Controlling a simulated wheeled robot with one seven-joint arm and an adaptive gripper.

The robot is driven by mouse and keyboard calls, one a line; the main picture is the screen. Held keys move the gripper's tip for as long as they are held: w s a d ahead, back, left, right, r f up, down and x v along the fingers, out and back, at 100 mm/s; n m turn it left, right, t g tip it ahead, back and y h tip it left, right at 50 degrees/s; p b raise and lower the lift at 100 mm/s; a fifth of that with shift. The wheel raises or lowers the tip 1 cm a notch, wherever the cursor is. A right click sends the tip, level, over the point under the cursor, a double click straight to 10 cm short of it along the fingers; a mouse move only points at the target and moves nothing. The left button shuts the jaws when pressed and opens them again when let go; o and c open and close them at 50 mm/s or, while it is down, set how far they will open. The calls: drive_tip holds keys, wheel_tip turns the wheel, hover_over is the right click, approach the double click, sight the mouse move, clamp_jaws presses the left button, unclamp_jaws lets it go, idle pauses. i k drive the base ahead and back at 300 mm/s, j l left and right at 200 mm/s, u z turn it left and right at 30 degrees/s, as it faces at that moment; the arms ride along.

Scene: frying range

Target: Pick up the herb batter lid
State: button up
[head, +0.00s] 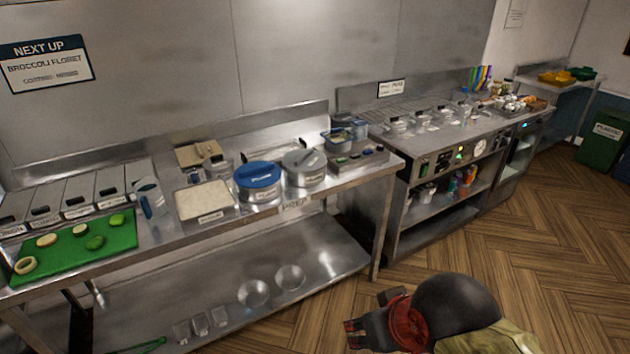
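Two round tubs stand side by side on the prep counter (155,240). The left tub (259,192) has a blue lid (260,173). The right tub (305,179) has a grey lid (303,160). Both lids sit on their tubs, and the labels are too small to read, so I cannot tell which is the herb batter lid. My gripper (356,334) is at the bottom of the picture, over the wooden floor, well in front of the counter and apart from both lids. Whether its fingers are open is unclear.
A green board (72,246) with vegetable pieces, a clear jug (150,197) and a pale tray (206,200) lie left of the tubs. A tray with small containers (355,155) is to their right. The frying range (440,165) stands further right. Floor before the counter is clear.

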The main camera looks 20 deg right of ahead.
sight(301, 160)
drive_tip(key=i+l, duration=0.1)
drive_tip(key=i, duration=1)
drive_tip(key=i+l+z, duration=0.1)
drive_tip(key=i, duration=1.05)
